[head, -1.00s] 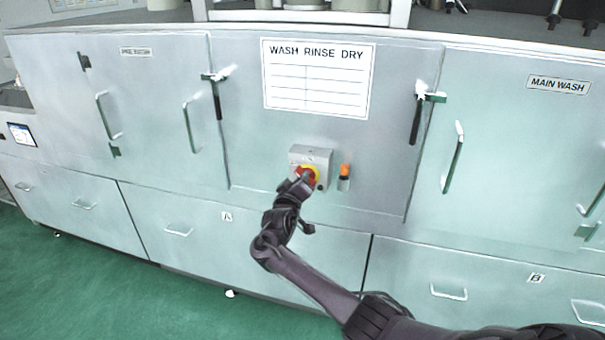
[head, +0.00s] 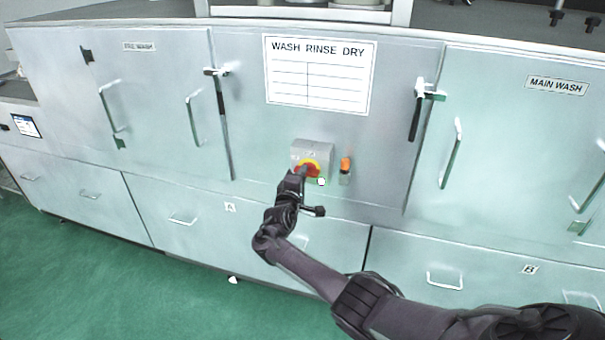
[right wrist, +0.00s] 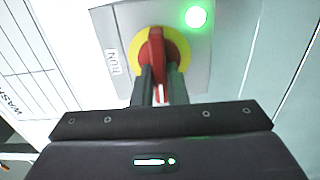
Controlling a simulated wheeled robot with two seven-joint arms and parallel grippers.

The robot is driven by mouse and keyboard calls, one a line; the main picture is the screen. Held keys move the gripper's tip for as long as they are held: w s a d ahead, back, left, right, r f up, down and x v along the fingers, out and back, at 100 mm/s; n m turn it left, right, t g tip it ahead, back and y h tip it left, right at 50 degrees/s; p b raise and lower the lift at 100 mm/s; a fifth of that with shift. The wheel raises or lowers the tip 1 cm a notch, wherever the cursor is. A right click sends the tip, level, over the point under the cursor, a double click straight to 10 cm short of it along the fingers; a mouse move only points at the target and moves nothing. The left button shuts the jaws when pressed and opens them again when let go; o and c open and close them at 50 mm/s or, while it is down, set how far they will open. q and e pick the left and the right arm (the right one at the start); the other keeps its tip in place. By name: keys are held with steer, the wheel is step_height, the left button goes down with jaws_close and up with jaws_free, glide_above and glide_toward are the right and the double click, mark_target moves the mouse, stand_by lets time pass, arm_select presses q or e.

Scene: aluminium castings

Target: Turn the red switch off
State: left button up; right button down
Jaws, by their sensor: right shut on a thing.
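The red switch (head: 308,170) sits on a yellow disc on a grey box (head: 312,147) on the front of the cabinet. In the right wrist view the red handle (right wrist: 156,48) stands nearly upright in the picture over the yellow disc (right wrist: 177,47), with a "RUN" label (right wrist: 112,61) to its left. A green light (right wrist: 196,17) is lit at the upper right of the box. My right gripper (right wrist: 158,75) is shut on the red handle, a dark finger on each side. In the head view the right gripper (head: 301,174) hides part of the switch. My left gripper is not in view.
An orange-topped fitting (head: 346,164) is mounted just right of the switch box. Door handles (head: 415,112) stick out on both sides. A "WASH RINSE DRY" sign (head: 319,75) is above. Green floor (head: 120,250) lies open at lower left.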

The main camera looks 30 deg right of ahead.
steer(key=shift+f, duration=0.1)
stand_by(0.5)
steer(key=c, duration=1.4)
jaws_free()
steer(key=shift+c, duration=0.2)
steer(key=shift+s+a, duration=0.1)
steer(key=shift+a, duration=0.05)
steer(key=v, duration=0.7)
steer(key=shift+s+a+p, duration=0.15)
steer(key=shift+s+p, duration=0.05)
steer(key=shift+p, duration=0.1)
